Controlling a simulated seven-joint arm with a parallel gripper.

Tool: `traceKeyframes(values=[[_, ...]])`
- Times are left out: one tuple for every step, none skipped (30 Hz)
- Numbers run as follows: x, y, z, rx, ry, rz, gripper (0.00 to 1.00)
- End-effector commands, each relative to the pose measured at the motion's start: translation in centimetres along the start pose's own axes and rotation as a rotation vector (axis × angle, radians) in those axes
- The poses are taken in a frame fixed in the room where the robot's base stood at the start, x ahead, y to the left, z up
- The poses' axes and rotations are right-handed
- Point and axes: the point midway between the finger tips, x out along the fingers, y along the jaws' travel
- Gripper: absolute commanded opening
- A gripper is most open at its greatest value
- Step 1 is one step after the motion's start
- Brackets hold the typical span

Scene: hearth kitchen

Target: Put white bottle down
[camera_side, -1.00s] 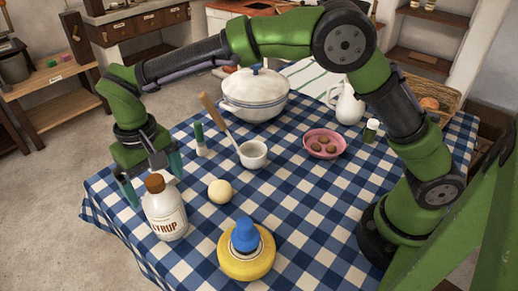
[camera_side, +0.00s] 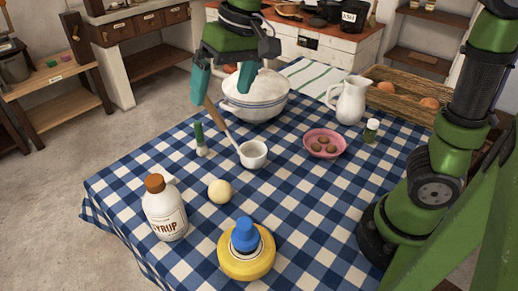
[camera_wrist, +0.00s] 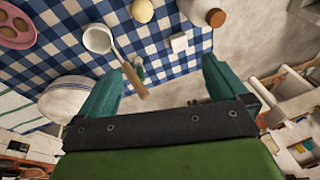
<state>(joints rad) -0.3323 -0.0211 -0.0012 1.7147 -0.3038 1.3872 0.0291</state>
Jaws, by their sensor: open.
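The white bottle (camera_side: 165,213), with a brown cap and a syrup label, stands upright on the checked tablecloth (camera_side: 305,235) near its front left edge. It also shows at the top of the wrist view (camera_wrist: 205,10). My gripper (camera_side: 222,92) is open and empty, raised above the back left of the table by the white pot (camera_side: 256,98). It is well apart from the bottle. Its two teal fingers also show in the wrist view (camera_wrist: 160,85), with nothing between them but the end of a wooden handle seen beyond.
A white ladle (camera_side: 252,153) with a wooden handle lies mid-table, beside a leek (camera_side: 200,140). An onion (camera_side: 220,191) and a yellow, blue-topped container (camera_side: 246,252) are near the bottle. A pink dish (camera_side: 324,144), white jug (camera_side: 348,102) and small jar (camera_side: 371,130) stand at right.

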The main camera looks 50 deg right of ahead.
Motion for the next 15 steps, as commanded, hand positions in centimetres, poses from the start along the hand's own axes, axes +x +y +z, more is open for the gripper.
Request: traceKeyframes(values=[[-1.1,2.2,1.3,0.028,0.046,-0.02,1.0],[-1.4,3.3,2.1,0.041,0.072,-0.032,1.0],[-1.7,4.7,3.2,0.06,0.107,-0.047,1.0],[-1.9,5.7,4.1,0.075,0.133,-0.057,1.0],[-1.9,6.7,4.9,0.088,0.161,-0.065,1.0],[-1.9,7.8,6.1,0.107,0.196,-0.074,1.0],[-1.8,8.6,6.9,0.121,0.221,-0.081,1.0],[-1.7,9.3,7.6,0.134,0.245,-0.086,1.0],[-1.4,10.1,8.5,0.15,0.275,-0.091,1.0],[-1.2,10.6,9.1,0.161,0.295,-0.095,1.0],[-1.0,11.1,9.7,0.17,0.314,-0.097,1.0],[-0.8,11.6,10.3,0.18,0.335,-0.1,1.0],[-0.5,11.9,10.7,0.187,0.347,-0.1,1.0],[-0.4,12.2,11.0,0.193,0.358,-0.101,1.0],[-0.2,12.4,11.3,0.198,0.368,-0.103,1.0]])
